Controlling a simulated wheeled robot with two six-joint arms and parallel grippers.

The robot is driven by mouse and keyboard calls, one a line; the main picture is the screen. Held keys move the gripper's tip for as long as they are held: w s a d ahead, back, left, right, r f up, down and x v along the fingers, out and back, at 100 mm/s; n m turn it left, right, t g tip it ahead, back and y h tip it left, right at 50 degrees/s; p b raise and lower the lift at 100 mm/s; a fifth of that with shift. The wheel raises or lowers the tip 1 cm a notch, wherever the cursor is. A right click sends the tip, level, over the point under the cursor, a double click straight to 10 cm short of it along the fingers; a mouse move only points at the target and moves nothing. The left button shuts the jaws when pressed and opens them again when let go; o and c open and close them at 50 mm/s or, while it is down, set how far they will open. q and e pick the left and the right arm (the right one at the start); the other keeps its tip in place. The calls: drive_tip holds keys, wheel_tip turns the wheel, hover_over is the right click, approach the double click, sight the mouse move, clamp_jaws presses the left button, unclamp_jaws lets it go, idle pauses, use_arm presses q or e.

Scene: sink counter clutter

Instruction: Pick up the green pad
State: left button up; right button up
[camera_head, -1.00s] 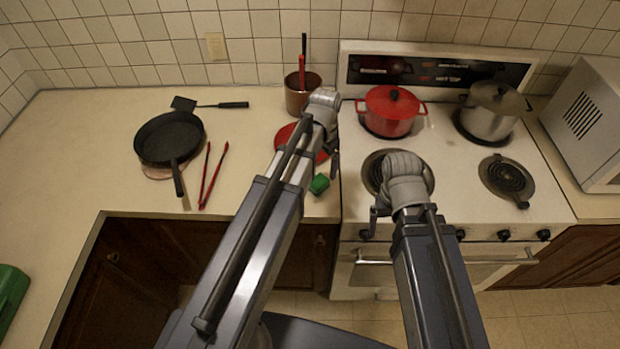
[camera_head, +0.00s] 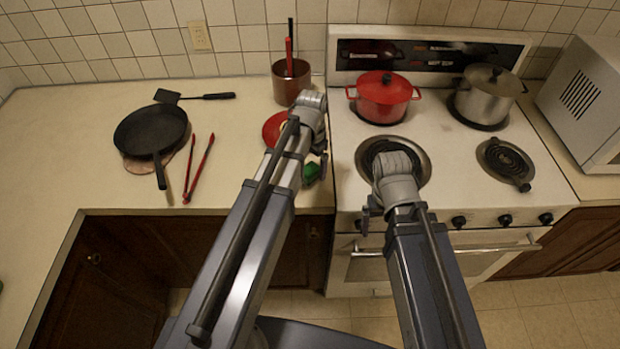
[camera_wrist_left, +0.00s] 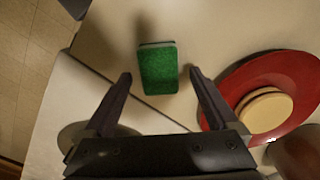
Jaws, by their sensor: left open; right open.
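The green pad (camera_head: 311,173) lies on the counter near its front right edge, beside the stove, partly hidden by my left arm in the head view. In the left wrist view the pad (camera_wrist_left: 158,70) is a green block with a pale edge along its far side. My left gripper (camera_wrist_left: 160,76) is open, and its fingers appear on either side of the pad's image without visible contact. In the head view the left gripper (camera_head: 320,155) is just above the pad. My right gripper (camera_head: 368,212) is over the stove's front, empty and open.
A red plate (camera_head: 274,129) with a tan round item is close to the pad. A red pot (camera_head: 383,100) and steel pot (camera_head: 487,97) stand on the stove. A black pan (camera_head: 150,130), spatula (camera_head: 205,97) and red tongs (camera_head: 199,168) lie left. A brown crock (camera_head: 288,86) stands behind.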

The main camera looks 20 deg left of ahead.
sight(312, 168)
use_arm(q)
drive_tip(key=shift+f, duration=0.75)
drive_tip(key=shift+r, duration=0.1)
use_arm(e)
drive_tip(key=shift+f, duration=0.65)
use_arm(q)
clamp_jaws()
use_arm(e)
drive_tip(key=shift+r, duration=0.1)
use_arm(q)
wheel_tip(312, 168, up, 10)
drive_tip(key=p, duration=0.9)
drive_tip(key=shift+r+p, duration=0.1)
drive_tip(key=shift+p, duration=0.3)
use_arm(e)
wheel_tip(312, 168, up, 10)
